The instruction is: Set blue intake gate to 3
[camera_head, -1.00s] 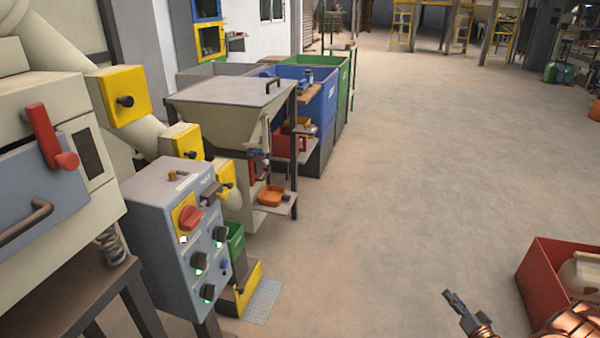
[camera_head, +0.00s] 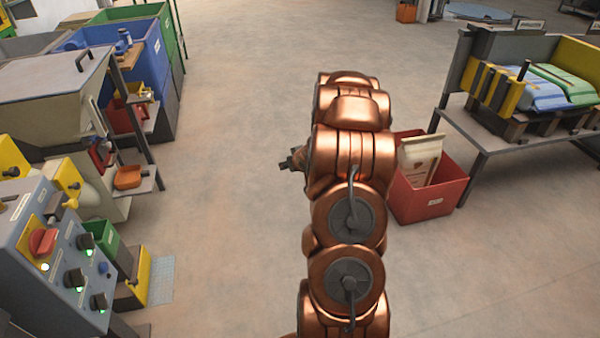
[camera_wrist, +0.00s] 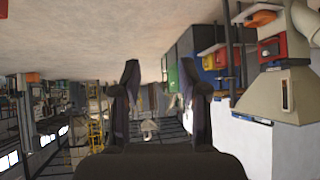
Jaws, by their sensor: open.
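I cannot make out for certain which part is the blue intake gate. At the left of the head view stand a grey control panel (camera_head: 62,255) with a red switch, several dark knobs and a small blue button, and a beige hopper (camera_head: 55,115) with a grey lid. A blue bin (camera_head: 150,62) stands behind the hopper. My gripper (camera_head: 290,163) is small in the head view, left of my copper arm and over open floor, well apart from all of these. In the wrist view my gripper (camera_wrist: 160,85) is open with nothing between its fingers; the scene there appears upside down.
A red crate (camera_head: 440,190) with a pale sack stands right of my arm. A table (camera_head: 470,135) holding blue and green sacks is at the right. A yellow box (camera_head: 140,280) sits on the floor by the panel. The floor between hopper and arm is clear.

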